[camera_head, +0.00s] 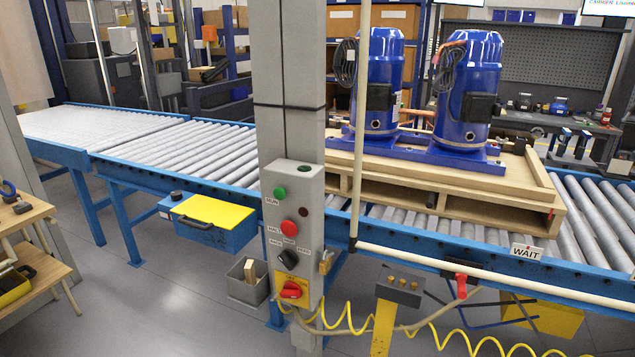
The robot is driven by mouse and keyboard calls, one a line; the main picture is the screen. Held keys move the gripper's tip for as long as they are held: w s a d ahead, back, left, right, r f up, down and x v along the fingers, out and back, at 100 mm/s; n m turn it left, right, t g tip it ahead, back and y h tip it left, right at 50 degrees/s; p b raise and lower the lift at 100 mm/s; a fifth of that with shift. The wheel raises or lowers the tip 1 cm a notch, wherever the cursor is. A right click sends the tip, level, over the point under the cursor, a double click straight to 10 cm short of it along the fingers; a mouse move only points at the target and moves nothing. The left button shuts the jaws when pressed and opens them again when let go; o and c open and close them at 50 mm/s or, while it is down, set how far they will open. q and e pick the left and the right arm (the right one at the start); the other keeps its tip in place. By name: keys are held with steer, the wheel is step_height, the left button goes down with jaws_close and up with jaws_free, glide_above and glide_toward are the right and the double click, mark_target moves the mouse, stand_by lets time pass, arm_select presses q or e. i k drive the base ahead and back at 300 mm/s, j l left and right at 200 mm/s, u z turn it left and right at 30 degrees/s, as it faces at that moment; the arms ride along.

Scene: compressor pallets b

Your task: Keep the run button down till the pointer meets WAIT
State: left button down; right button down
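The green run button (279,193) is on the grey control box (306,255) on the post, beside a RUN label. The white WAIT sign (526,253) is on the conveyor's front rail at the right. Neither gripper is in view.
Below the run button are a red HALT button (289,228), a black selector (288,260) and a red rotary switch (291,290) on yellow. A pale pipe (440,262) runs before the conveyor. The rollers (170,145) at left are empty.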

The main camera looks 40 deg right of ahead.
mark_target(280, 193)
steer(key=i+j+z, duration=0.2)
steer(key=i+z, duration=0.25)
steer(key=i+j+z, duration=0.45)
steer(key=i+l, duration=0.05)
